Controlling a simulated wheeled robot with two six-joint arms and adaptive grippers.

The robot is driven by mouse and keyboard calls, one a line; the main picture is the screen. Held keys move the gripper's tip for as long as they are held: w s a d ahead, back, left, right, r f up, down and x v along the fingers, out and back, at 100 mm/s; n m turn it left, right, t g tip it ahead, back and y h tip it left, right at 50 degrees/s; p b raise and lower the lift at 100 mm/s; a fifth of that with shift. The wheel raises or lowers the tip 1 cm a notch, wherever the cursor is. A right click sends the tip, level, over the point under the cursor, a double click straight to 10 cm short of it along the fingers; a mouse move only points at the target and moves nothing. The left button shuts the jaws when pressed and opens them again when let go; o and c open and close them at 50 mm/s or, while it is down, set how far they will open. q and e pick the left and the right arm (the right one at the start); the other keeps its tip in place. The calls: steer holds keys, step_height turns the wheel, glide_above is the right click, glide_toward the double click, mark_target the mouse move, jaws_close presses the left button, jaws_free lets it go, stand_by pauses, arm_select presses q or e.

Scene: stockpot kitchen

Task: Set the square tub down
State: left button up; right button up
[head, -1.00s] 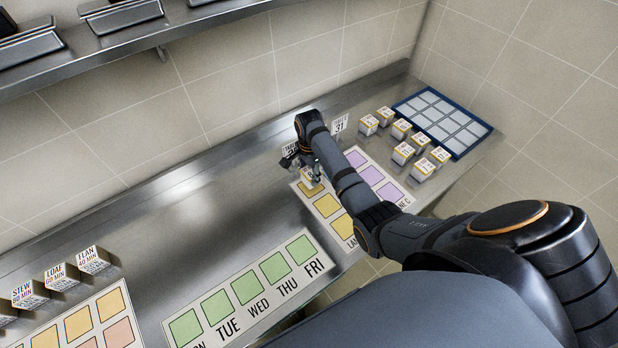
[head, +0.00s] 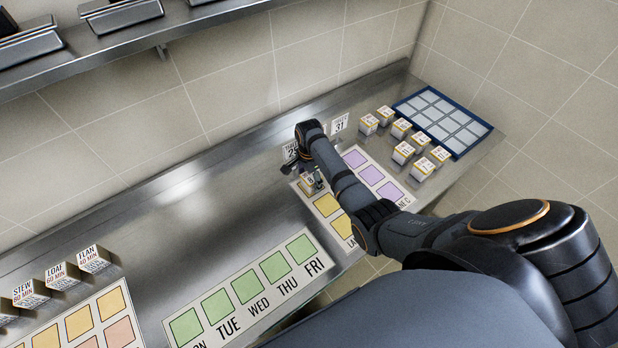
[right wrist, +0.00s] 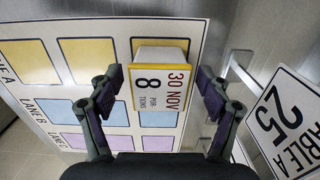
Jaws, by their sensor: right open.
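The square tub (head: 308,185) is white with a yellow-edged label. In the right wrist view the label on the tub (right wrist: 161,88) reads "30 NOV" and "8 POR TIONS". It stands upright over the end yellow square of the lane mat (head: 327,205), by the table sign reading 25. My right gripper (right wrist: 160,88) is open, one finger on each side of the tub, with gaps visible on both sides. In the head view my right wrist partly hides that end of the mat. My left gripper is not in view.
Two table signs, 25 (head: 290,152) and 31 (head: 339,123), stand behind the mat. Several similar tubs (head: 403,153) stand at the right beside a blue-framed tray (head: 398,107). A weekday mat (head: 262,322) lies to the left. The steel counter (head: 190,220) behind it is clear.

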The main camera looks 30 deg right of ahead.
mark_target(309, 178)
steer(key=shift+r, duration=0.2)
step_height(309, 178, up, 12)
steer(key=b, duration=0.1)
steer(key=shift+b, duration=0.3)
steer(key=shift+f, duration=0.15)
